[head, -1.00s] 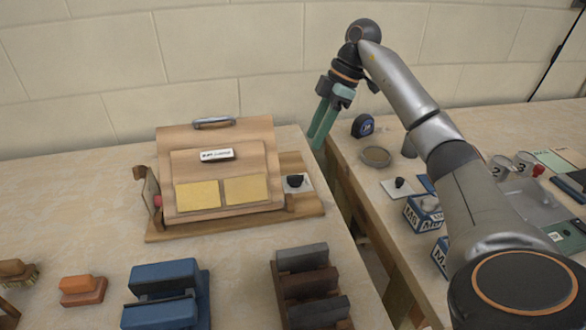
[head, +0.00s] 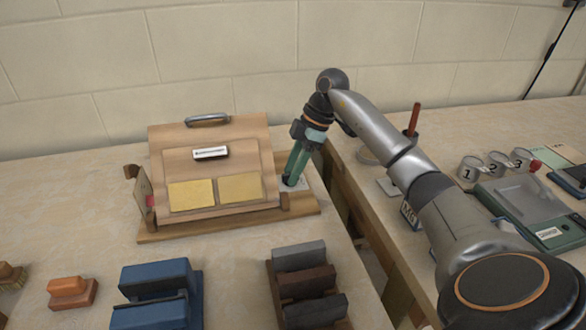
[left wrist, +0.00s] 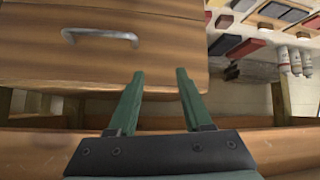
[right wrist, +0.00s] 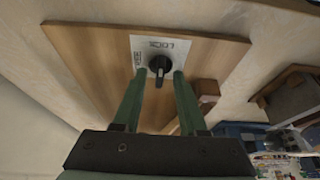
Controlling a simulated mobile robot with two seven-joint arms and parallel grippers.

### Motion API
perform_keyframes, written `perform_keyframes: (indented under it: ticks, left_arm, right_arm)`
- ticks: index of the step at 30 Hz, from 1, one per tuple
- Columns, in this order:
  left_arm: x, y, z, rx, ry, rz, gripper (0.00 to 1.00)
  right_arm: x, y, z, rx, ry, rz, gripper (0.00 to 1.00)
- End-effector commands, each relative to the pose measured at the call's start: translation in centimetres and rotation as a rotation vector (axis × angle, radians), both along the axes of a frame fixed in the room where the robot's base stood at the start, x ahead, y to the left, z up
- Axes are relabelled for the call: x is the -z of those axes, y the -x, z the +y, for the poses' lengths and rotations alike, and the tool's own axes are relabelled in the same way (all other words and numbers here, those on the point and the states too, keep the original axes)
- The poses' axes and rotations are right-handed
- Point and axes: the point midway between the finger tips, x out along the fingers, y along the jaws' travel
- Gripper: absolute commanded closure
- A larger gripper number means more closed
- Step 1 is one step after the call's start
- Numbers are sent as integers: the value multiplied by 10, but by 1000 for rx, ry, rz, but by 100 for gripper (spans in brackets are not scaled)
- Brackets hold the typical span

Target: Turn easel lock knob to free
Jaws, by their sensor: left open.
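The wooden easel (head: 160,152) stands on the left table with two yellow sheets on its sloped front. The black lock knob (right wrist: 160,66) sits on a white plate (right wrist: 185,47) on the easel's base board, with LOCK printed upside down above it. My right gripper (head: 289,184) reaches down to this plate at the easel's right side. In the right wrist view its green fingertips (right wrist: 159,74) stand on either side of the knob, with a gap showing. My left gripper (left wrist: 158,72) is open and empty, facing a wooden drawer front with a metal handle (left wrist: 100,37).
Blue blocks (head: 155,290), dark bars (head: 305,282) and an orange block (head: 70,290) lie at the front of the left table. A gap separates it from the right table, which holds numbered cups (head: 497,165) and a green-framed tray (head: 525,205).

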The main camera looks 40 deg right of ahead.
Motion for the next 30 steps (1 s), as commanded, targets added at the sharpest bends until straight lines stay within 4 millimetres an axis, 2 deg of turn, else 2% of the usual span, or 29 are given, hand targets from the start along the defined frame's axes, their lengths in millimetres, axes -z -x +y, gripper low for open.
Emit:
perform_keyframes:
  ticks: [2,10,24,30]
  left_arm:
    - [0,1,0,0,0,1,50]
    - [3,5,1,-1,-1,10,50]
    - [3,6,1,-2,-2,12,50]
    - [-6,4,1,-2,-2,8,50]
  right_arm:
    - [0,0,0,0,0,0,69]
    - [0,0,0,0,-1,0,99]
    - [-1,0,0,-1,-1,0,100]
    - [-3,0,0,-30,-1,1,100]
